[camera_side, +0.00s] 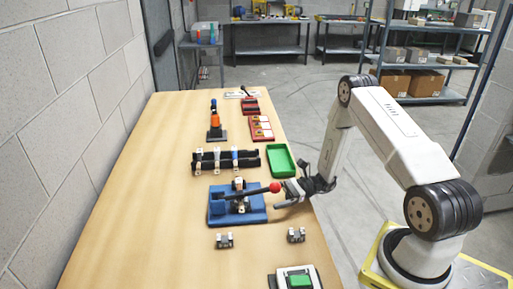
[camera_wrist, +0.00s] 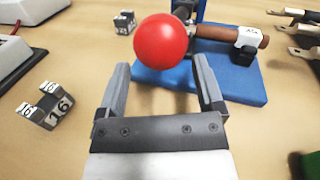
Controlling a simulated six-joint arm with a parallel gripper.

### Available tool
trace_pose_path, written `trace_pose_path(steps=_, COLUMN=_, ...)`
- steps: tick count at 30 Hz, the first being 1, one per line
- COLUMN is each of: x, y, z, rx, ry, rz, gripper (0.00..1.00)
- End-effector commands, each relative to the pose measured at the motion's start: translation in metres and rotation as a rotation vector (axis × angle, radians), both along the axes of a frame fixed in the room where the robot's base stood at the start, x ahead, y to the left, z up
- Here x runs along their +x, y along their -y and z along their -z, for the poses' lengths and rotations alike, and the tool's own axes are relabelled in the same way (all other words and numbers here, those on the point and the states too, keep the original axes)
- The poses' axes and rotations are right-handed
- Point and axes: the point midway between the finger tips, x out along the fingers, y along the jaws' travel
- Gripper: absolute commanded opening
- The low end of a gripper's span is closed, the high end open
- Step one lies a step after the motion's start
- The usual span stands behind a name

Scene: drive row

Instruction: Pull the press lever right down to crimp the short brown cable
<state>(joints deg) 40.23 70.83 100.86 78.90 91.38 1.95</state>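The press stands on a blue base (camera_side: 225,213), also seen in the wrist view (camera_wrist: 245,85). Its dark lever (camera_side: 255,191) reaches right, nearly level and slightly raised at its red ball knob (camera_side: 274,187). In the wrist view the knob (camera_wrist: 167,40) shows large, ahead of and between the fingertips. The brown cable (camera_wrist: 217,33) lies at the press behind the knob, with a white-and-black piece on it. My gripper (camera_wrist: 160,62) is open and empty, close to the knob; contact cannot be told. In the side view my gripper (camera_side: 281,197) is at the lever's right end.
Dark terminal blocks marked 16 (camera_wrist: 52,104) lie on the bench left of my gripper. A black rack (camera_side: 226,160) with several cables and a green tray (camera_side: 281,160) stand behind the press. A device with a green top (camera_side: 299,280) is at the front. Bare bench lies left.

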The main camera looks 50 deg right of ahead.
Motion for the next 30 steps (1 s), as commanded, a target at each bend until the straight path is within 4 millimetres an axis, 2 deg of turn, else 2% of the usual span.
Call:
trace_pose_path(steps=14, x=-0.002, y=0.007, z=-0.002, rx=0.001, ry=0.005, rz=0.002, gripper=0.86)
trace_pose_path(steps=30, x=-0.032, y=0.059, z=-0.001, rx=0.000, ry=0.004, rz=0.002, gripper=0.86)
